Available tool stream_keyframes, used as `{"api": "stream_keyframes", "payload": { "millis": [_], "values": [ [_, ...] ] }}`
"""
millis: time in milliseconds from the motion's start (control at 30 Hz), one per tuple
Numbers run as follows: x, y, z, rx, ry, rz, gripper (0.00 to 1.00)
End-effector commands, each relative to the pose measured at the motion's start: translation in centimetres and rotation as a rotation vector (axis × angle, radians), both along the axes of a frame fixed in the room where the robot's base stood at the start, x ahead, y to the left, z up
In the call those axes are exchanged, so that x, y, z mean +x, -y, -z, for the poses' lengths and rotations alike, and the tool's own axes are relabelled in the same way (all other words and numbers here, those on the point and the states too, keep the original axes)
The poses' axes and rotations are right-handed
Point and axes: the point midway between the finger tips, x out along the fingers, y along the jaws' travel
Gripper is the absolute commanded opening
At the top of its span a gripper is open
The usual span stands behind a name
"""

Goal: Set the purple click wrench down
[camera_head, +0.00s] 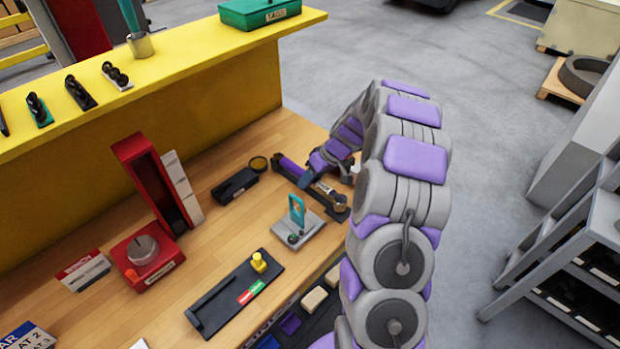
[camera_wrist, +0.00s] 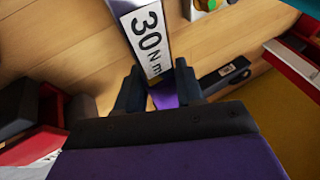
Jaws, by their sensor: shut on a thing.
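The purple click wrench (camera_head: 291,168) is at the right end of the wooden bench, at a long black holder (camera_head: 334,208). My gripper (camera_head: 307,180) is at the wrench, and my arm hides part of both. In the wrist view the wrench's purple part (camera_wrist: 164,98) is between the two dark fingers of my gripper (camera_wrist: 160,84), which is shut on it. A pale plate marked "30 N m" (camera_wrist: 147,40) stretches away just beyond the fingers. I cannot tell whether the wrench rests in the holder or hangs just above it.
A black block (camera_head: 235,186) and a grey stand with a teal piece (camera_head: 297,212) are close by. A red upright box (camera_head: 150,180), red dial unit (camera_head: 143,250) and black tray (camera_head: 235,293) stand further left. A yellow shelf (camera_head: 190,52) runs behind.

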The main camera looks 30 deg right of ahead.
Motion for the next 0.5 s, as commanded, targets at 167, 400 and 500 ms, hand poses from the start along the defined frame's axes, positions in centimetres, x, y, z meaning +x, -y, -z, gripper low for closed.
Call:
{"api": "stream_keyframes", "payload": {
  "millis": [167, 400, 500],
  "values": [
    [0.03, -0.01, 0.38, 0.000, 0.001, 0.000, 0.00],
    [0.03, 0.01, 0.42, 0.000, 0.001, 0.000, 0.55],
    [0.04, 0.00, 0.45, 0.000, 0.000, 0.000, 0.64]
  ]
}}
